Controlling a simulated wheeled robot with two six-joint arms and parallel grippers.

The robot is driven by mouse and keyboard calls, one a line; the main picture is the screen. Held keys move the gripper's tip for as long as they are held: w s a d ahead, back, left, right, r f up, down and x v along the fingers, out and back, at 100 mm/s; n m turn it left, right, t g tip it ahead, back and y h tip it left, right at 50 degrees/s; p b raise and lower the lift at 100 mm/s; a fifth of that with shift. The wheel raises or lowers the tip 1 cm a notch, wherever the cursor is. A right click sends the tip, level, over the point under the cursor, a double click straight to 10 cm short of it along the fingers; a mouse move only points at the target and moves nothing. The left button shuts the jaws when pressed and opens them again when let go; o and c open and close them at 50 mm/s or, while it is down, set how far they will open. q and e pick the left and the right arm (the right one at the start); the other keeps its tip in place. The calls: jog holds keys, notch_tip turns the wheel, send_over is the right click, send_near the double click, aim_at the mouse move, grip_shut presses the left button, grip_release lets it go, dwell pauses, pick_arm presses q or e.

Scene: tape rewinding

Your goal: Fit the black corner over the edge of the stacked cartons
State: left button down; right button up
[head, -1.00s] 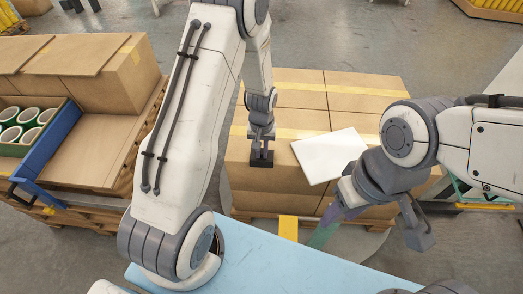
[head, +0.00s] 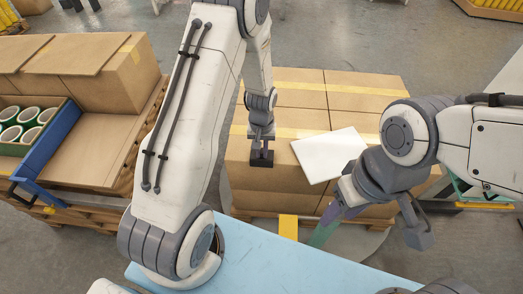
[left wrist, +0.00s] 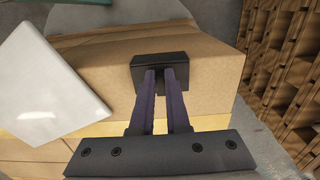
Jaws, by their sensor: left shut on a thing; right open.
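The stacked cartons (head: 290,122) stand beyond the blue surface, with yellow tape along their tops. My left gripper (head: 262,151) is shut on the black corner (head: 262,163), a small dark piece at the near top edge of the stack. In the left wrist view, the purple fingers of the left gripper (left wrist: 162,76) hold the black corner (left wrist: 164,60) against or just over the carton edge (left wrist: 200,64); I cannot tell whether it touches. My right gripper (head: 332,216) is open and empty, in front of the stack's right side; its fingers are partly hidden.
A white sheet (head: 328,155) lies on the cartons, right of the left gripper. A blue surface (head: 270,255) is in front. At left, a pallet holds cartons (head: 95,68) and a crate of green rolls (head: 22,120). Grey floor shows between the pallets.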

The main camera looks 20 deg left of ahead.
pick_arm(q)
jog(key=shift+f+b, duration=0.3)
jog(key=shift+f, duration=0.3)
jog(key=shift+c, duration=2.1)
grip_release()
notch_tip(320, 180, up, 8)
jog(key=p, duration=0.7)
jog(key=shift+r, duration=0.1)
